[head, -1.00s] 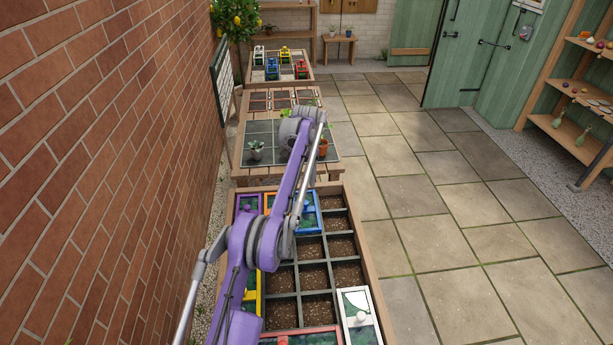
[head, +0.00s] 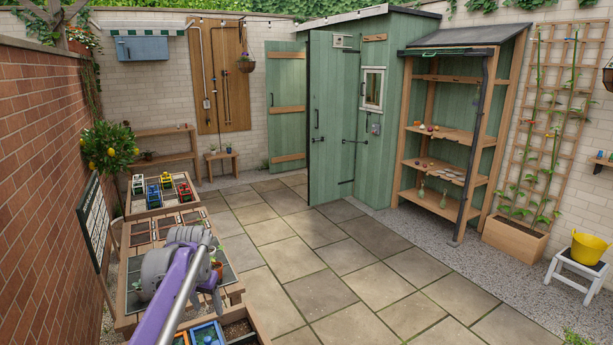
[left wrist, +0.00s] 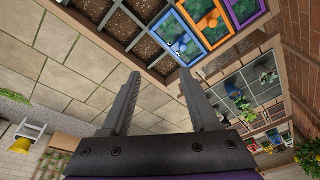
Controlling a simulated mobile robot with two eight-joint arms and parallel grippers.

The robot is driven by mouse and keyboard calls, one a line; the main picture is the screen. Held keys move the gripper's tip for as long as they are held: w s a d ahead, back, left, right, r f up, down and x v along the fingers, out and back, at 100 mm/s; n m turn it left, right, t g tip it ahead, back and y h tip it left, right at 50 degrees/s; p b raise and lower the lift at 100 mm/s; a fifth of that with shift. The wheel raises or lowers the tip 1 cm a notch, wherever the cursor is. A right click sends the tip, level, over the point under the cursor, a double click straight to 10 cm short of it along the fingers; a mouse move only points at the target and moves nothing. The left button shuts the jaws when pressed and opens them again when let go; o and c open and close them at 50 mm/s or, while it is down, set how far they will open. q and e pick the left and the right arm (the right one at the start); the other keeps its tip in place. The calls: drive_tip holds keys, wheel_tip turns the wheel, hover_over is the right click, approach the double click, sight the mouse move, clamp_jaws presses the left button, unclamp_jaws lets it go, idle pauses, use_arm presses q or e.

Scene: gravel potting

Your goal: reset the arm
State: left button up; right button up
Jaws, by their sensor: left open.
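The wooden planter (head: 262,338) shows only at the bottom edge there. The left wrist view shows its soil cells (left wrist: 148,48) and the blue (left wrist: 172,30), orange (left wrist: 205,20) and purple framed trays beyond the fingertips. My right gripper is not in view.
A green shed (head: 380,120), open shelves (head: 440,165) and a yellow bucket (head: 588,248) on a white stool stand right. The paving (head: 340,265) is clear.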

use_arm(q)
drive_tip(key=s+d+f+t, duration=0.1)
drive_tip(key=s+d+f, duration=0.1)
drive_tip(key=s, duration=0.8)
drive_tip(key=s+d+f+n+t, duration=0.1)
drive_tip(key=s+f, duration=0.3)
drive_tip(key=s, duration=0.6)
drive_tip(key=s+d+f+n+t, duration=0.1)
drive_tip(key=s+d, duration=0.3)
drive_tip(key=s, duration=0.6)
drive_tip(key=shift+s+f+t, duration=0.3)
drive_tip(key=shift+f, duration=0.6)
drive_tip(key=shift+d, duration=0.1)
